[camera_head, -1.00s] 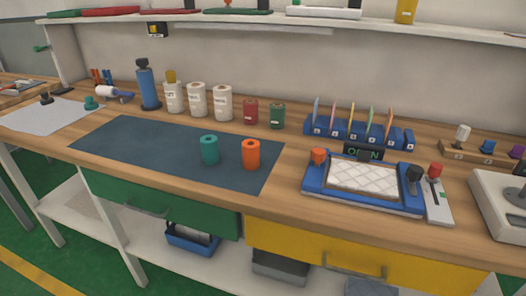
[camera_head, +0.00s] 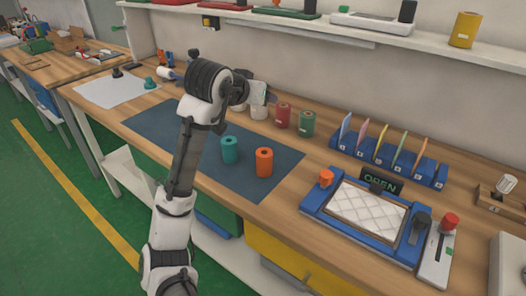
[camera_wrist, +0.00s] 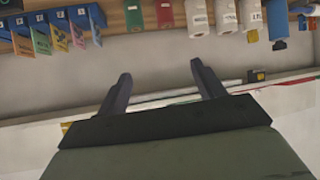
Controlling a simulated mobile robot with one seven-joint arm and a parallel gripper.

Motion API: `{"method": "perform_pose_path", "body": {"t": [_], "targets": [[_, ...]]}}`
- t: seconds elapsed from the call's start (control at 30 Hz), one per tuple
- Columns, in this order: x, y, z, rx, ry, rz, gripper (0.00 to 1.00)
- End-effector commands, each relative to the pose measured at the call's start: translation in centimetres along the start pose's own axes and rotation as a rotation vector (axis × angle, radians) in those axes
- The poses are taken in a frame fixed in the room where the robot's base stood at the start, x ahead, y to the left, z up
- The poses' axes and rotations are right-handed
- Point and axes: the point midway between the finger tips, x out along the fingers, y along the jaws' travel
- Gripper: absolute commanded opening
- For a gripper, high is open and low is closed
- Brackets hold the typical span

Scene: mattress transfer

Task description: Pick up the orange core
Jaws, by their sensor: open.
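The orange core (camera_head: 264,162) is a short upright cylinder with a hole in its top. It stands on the dark mat (camera_head: 170,128) on the workbench, to the right of a teal core (camera_head: 229,149). My gripper (camera_head: 262,93) is raised above the back of the bench, behind and above the orange core and well apart from it. In the wrist view my gripper (camera_wrist: 160,85) shows two spread fingers with nothing between them. The orange core is not in the wrist view, which shows the bench upside down.
Red (camera_head: 282,115) and green (camera_head: 307,123) rolls stand behind the mat, beside white rolls partly hidden by my arm. A blue card rack (camera_head: 388,160) and a blue-framed press (camera_head: 366,213) with an OPEN sign lie to the right. A shelf (camera_head: 340,34) runs above.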

Motion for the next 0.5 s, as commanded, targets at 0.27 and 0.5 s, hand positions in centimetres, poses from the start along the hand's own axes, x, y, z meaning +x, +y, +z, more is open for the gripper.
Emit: {"method": "perform_pose_path", "body": {"t": [0.27,0.5], "targets": [[1.6,1.9,7.6,0.077,-0.570,0.013,0.68],[3.6,2.1,10.4,0.083,-0.641,0.017,0.68]]}}
